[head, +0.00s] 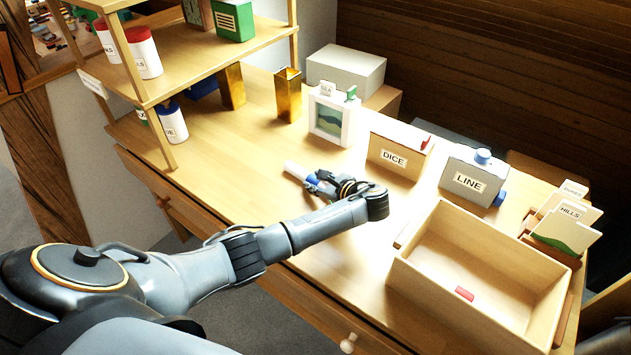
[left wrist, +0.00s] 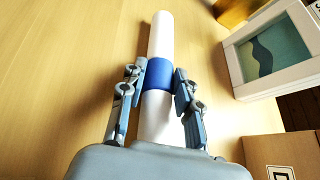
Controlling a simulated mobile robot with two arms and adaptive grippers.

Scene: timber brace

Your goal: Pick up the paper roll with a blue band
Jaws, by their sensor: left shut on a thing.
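A white paper roll (head: 296,170) with a blue band lies on or just above the wooden desk; I cannot tell which. In the left wrist view the roll (left wrist: 161,35) runs away from the palm, and its blue band (left wrist: 159,75) sits between the two fingers. My left gripper (head: 322,186) is shut on the roll around the band, and it also shows in the left wrist view (left wrist: 160,85). The arm hides part of the roll in the head view. My right gripper is in neither view.
Behind the roll stand a framed picture (head: 331,118), a DICE box (head: 397,153) and a LINE box (head: 472,179). An open wooden tray (head: 455,315) is at the right. Brass-coloured holders (head: 288,97) and a shelf (head: 205,62) are at the back left. The desk left of the roll is clear.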

